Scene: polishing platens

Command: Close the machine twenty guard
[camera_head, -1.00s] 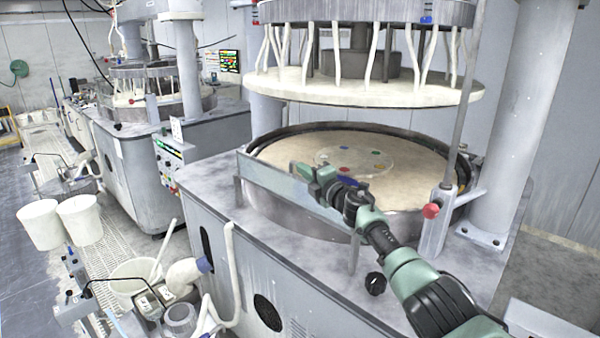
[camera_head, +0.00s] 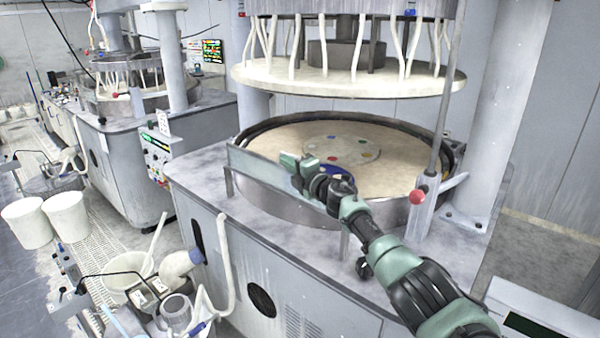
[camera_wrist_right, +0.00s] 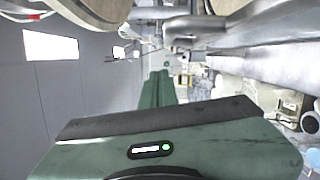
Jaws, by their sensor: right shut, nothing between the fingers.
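The large machine with a round beige platen (camera_head: 385,160) fills the middle right of the head view; its number cannot be read. A see-through guard panel (camera_head: 255,170) stands on posts along the platen's front-left rim. My right gripper (camera_head: 294,164) is at the guard's upper edge, over the platen's front side. Whether it touches the panel cannot be told. In the right wrist view, its green fingers (camera_wrist_right: 160,88) are together with nothing between them. My right arm hides the guard's right part. My left gripper is not in view.
An upper plate (camera_head: 345,82) hangs above the platen. A red knob (camera_head: 417,197) on a rod stands right of my arm. White buckets (camera_head: 67,215) and a hose (camera_head: 227,270) are at the left. Another machine (camera_head: 120,160) stands behind.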

